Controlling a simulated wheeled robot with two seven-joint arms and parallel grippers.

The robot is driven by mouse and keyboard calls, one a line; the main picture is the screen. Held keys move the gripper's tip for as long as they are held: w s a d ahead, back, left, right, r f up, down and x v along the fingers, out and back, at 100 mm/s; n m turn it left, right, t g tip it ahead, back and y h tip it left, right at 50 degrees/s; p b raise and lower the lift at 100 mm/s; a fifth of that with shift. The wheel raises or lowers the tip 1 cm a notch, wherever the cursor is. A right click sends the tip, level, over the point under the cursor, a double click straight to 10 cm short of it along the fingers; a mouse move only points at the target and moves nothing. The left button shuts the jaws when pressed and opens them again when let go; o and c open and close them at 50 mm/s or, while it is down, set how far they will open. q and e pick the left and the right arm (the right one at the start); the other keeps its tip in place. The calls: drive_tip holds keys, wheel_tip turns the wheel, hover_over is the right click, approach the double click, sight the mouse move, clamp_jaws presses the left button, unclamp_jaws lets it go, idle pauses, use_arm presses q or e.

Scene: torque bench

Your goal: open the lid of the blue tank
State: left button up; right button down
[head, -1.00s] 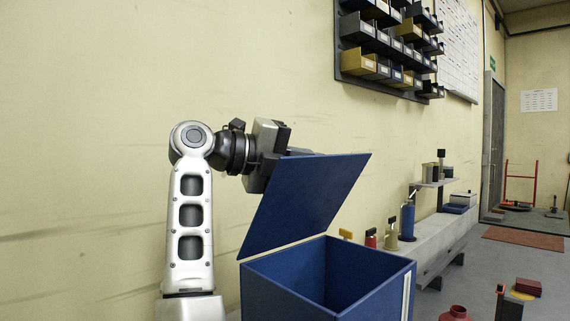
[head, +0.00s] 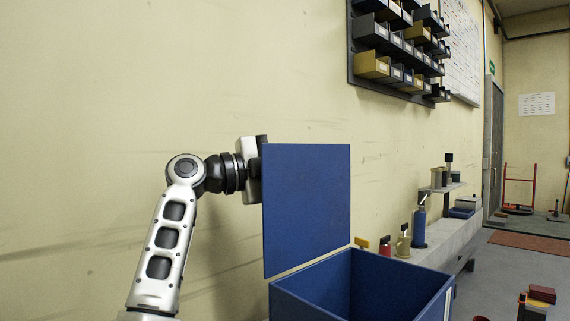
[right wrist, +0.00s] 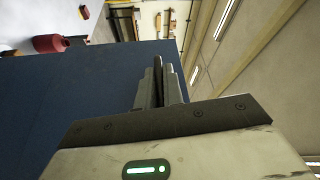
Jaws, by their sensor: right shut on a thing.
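The blue tank (head: 395,289) stands at the lower middle of the head view, its top uncovered and its dark inside showing. Its flat blue lid (head: 308,205) stands raised, close to upright, on the tank's left side. The lid also fills the left of the right wrist view (right wrist: 70,105). My right gripper (head: 250,170) is at the lid's upper left edge in the head view, its fingertips hidden behind the lid. In the right wrist view its fingers (right wrist: 160,75) are shut on the lid's edge. My left gripper is not in view.
A wall rack of bins (head: 400,45) hangs above and behind. A low grey bench (head: 445,240) runs along the wall beyond the tank, with a blue bottle (head: 419,228) and a red one (head: 403,243) on it. The yellow wall (head: 80,120) lies close behind the arm.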

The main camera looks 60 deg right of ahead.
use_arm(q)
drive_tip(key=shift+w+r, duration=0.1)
use_arm(e)
drive_tip(key=shift+w, duration=0.1)
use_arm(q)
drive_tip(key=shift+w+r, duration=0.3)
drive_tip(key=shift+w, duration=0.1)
use_arm(e)
drive_tip(key=c, duration=1.5)
unclamp_jaws()
use_arm(q)
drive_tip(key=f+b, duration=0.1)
drive_tip(key=b, duration=0.1)
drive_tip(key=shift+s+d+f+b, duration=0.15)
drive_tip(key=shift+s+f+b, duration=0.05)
drive_tip(key=shift+b, duration=0.1)
use_arm(e)
drive_tip(key=v, duration=1.6)
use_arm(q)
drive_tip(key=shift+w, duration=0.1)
